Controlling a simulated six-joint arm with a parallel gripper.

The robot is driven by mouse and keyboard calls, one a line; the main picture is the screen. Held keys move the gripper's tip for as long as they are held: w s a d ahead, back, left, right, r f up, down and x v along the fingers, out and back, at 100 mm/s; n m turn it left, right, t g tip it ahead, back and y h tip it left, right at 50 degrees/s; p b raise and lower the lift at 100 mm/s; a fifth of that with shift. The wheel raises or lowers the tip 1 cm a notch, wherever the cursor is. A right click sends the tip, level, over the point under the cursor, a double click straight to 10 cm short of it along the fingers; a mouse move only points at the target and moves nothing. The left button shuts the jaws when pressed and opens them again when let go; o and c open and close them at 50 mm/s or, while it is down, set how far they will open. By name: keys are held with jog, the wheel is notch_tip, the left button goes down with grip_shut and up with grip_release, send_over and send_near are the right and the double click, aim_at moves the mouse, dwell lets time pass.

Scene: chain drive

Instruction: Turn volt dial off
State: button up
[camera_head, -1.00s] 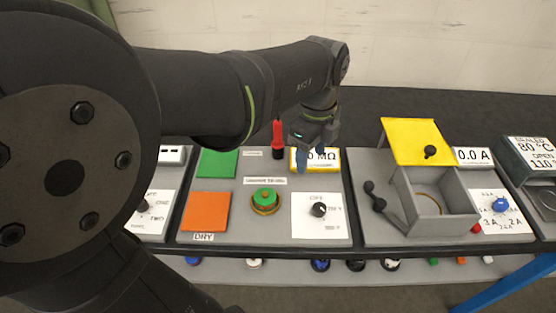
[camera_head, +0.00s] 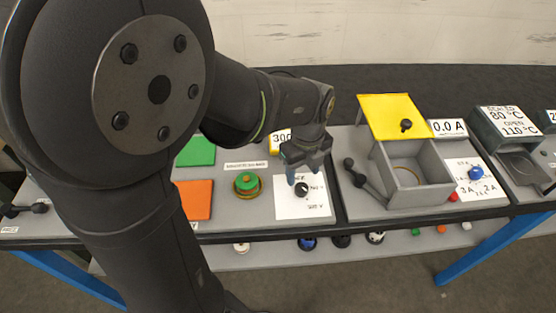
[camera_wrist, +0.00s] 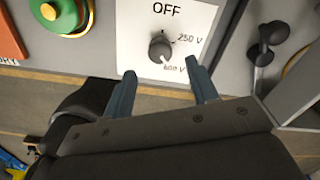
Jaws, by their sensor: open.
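The volt dial is a small black knob (camera_wrist: 160,48) on a white card (camera_wrist: 190,20) marked OFF at the top, with 250 V and 600 V at the right and lower right. A light mark on the knob faces the lower right, roughly towards 600 V. The dial also shows in the head view (camera_head: 301,189), just below my gripper (camera_head: 304,172). In the wrist view, my gripper (camera_wrist: 161,72) is open, with its two blue-grey fingers apart. The knob appears just beyond and between the fingertips, apparently untouched.
A green-and-red round button (camera_head: 246,183) and an orange plate (camera_head: 193,199) lie left of the dial. A black-knobbed lever (camera_head: 355,173) and an open grey box (camera_head: 412,188) with a yellow lid (camera_head: 393,116) stand to the right. My arm partly hides a yellow-framed display (camera_head: 281,139).

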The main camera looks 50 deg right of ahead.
aim_at(302, 186)
notch_tip(302, 186, down, 6)
jog(key=shift+f, duration=0.1)
jog(key=shift+c, duration=0.2)
jog(key=c, duration=0.9)
